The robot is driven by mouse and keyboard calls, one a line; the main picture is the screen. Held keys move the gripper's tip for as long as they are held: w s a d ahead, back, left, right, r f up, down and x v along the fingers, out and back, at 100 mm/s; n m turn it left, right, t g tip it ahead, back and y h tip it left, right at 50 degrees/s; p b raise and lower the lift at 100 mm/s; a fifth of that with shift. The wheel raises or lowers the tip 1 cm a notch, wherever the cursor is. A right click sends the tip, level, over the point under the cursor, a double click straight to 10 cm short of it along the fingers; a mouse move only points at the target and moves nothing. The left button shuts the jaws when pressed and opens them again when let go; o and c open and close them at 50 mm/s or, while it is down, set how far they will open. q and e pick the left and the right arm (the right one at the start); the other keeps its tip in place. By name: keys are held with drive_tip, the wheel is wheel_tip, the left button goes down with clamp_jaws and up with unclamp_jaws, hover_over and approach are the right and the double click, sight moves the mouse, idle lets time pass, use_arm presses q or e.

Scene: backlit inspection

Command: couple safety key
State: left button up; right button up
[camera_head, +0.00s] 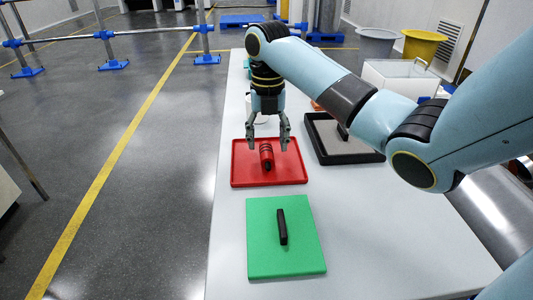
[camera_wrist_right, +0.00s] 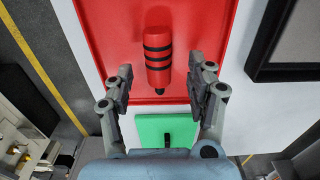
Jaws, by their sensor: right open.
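A red cylindrical piece with black bands and a dark tip, which may be the safety key (camera_head: 266,156), lies on the red tray (camera_head: 240,178). It also shows in the right wrist view (camera_wrist_right: 158,62), its dark tip toward my gripper. My right gripper (camera_head: 268,144) is open and points down above the red tray. Its fingers stand on either side of the red piece, apart from it, in the wrist view. A black bar (camera_head: 282,227) lies on the green mat (camera_head: 262,255) in front of the red tray. My left gripper is not in view.
A dark-rimmed grey tray (camera_head: 350,152) with a black item sits right of the red tray, partly behind my right arm. A white box (camera_head: 398,78) stands farther back. The white table (camera_head: 375,240) is clear right of the green mat.

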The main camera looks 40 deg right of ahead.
sight(267, 149)
wheel_tip(267, 149, down, 3)
drive_tip(key=shift+a+f, duration=0.1)
drive_tip(key=shift+f, duration=0.1)
drive_tip(key=shift+c, duration=0.4)
clamp_jaws()
